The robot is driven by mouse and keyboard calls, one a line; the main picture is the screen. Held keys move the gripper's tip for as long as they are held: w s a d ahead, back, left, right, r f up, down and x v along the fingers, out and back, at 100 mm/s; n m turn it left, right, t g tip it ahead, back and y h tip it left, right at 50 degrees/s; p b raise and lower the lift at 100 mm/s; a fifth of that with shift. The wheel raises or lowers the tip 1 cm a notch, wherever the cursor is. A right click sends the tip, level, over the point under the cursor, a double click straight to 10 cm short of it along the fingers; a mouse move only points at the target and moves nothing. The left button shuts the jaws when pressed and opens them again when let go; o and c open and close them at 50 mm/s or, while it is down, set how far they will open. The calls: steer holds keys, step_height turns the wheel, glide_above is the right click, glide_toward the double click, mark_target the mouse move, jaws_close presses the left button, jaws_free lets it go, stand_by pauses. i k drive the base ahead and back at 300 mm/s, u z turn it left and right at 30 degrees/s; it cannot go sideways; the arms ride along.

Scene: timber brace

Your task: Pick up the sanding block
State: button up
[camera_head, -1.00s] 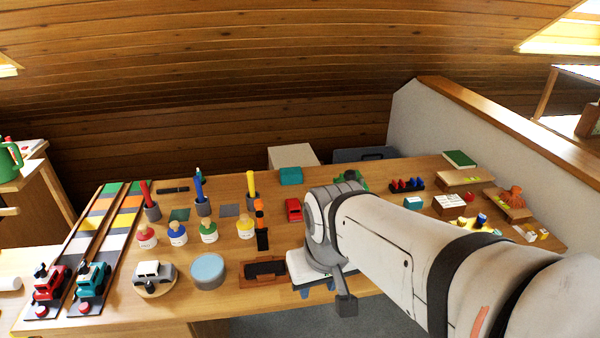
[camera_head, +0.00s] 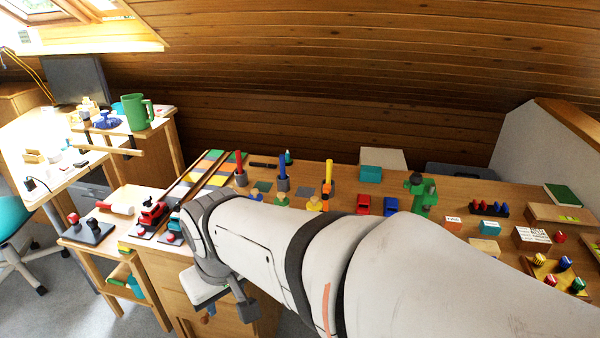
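I cannot make out a sanding block for certain. My arm crosses the front of the long workbench (camera_head: 345,180) and hides much of its near side. Its wrist hangs over the bench's front left edge. My gripper (camera_head: 208,312) shows only in part below the wrist, small and pointing down, and whether its fingers are open or shut is unclear. I see nothing held in it. A dark block with a red knob (camera_head: 90,230) lies on the small side table (camera_head: 75,242) to the left, apart from my gripper. I cannot tell what it is.
A white roller (camera_head: 115,208) lies on the side table. Pen holders (camera_head: 283,184), toy cars (camera_head: 364,204) and a green figure (camera_head: 424,196) stand behind my arm. A green mug (camera_head: 138,112) stands farther back.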

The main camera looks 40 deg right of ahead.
mark_target(449, 222)
steer(key=u, duration=0.25)
steer(key=k, duration=1.7)
steer(key=z, duration=1.4)
steer(key=i, duration=1.5)
steer(key=z, duration=0.1)
